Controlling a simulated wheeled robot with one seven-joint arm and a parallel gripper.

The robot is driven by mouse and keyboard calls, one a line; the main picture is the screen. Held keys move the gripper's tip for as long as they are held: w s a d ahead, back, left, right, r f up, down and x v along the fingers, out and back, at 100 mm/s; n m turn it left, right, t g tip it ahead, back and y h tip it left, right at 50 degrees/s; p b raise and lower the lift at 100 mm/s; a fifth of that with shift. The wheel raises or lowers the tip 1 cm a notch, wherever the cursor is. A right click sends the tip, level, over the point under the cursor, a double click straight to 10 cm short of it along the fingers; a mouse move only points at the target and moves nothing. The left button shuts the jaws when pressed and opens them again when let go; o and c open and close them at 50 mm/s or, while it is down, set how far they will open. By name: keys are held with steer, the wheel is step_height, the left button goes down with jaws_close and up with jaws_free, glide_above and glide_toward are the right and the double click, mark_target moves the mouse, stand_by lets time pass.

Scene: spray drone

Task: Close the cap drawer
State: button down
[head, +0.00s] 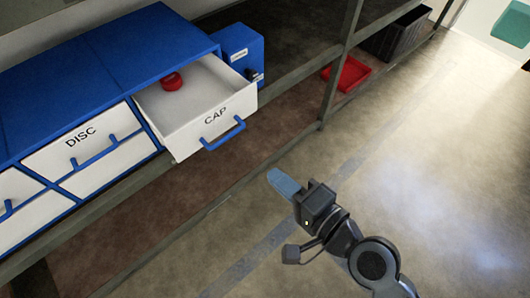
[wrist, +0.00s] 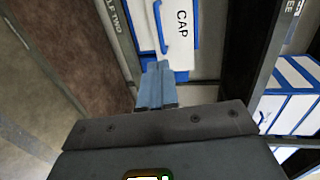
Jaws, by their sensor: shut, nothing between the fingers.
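The cap drawer (head: 207,122) is a white drawer with a blue handle (head: 223,134), pulled out of the blue cabinet (head: 100,62). A red cap (head: 172,82) lies inside it towards the back. My gripper (head: 273,176) is shut and empty, out in front of the drawer and to the right of and below its handle in the head view, apart from it. In the wrist view, the shut blue fingers (wrist: 157,68) point towards the drawer front (wrist: 181,40) and its handle (wrist: 160,22); the tips overlap its lower edge in the picture.
The shut disc drawer (head: 85,150) is left of the cap drawer. A blue box (head: 239,50) stands right of the cabinet. A shelf post (head: 338,70) rises beyond it. A red tray (head: 346,74) and a dark crate (head: 395,32) sit farther back. The floor at right is clear.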

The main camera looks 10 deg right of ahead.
mark_target(200, 113)
steer(key=p+x, duration=0.2)
steer(key=x, duration=1.2)
steer(key=r+x, duration=0.1)
steer(key=x, duration=0.4)
steer(key=r+x, duration=0.1)
steer(key=x, duration=0.4)
steer(key=r+b+x, duration=0.1)
steer(key=x, duration=0.3)
steer(key=shift+w+a, duration=0.3)
steer(key=shift+w, duration=0.35)
steer(key=shift+w+a, duration=0.3)
steer(key=shift+w, duration=0.2)
steer(key=shift+r, duration=0.1)
steer(key=shift+w+a+r, duration=0.1)
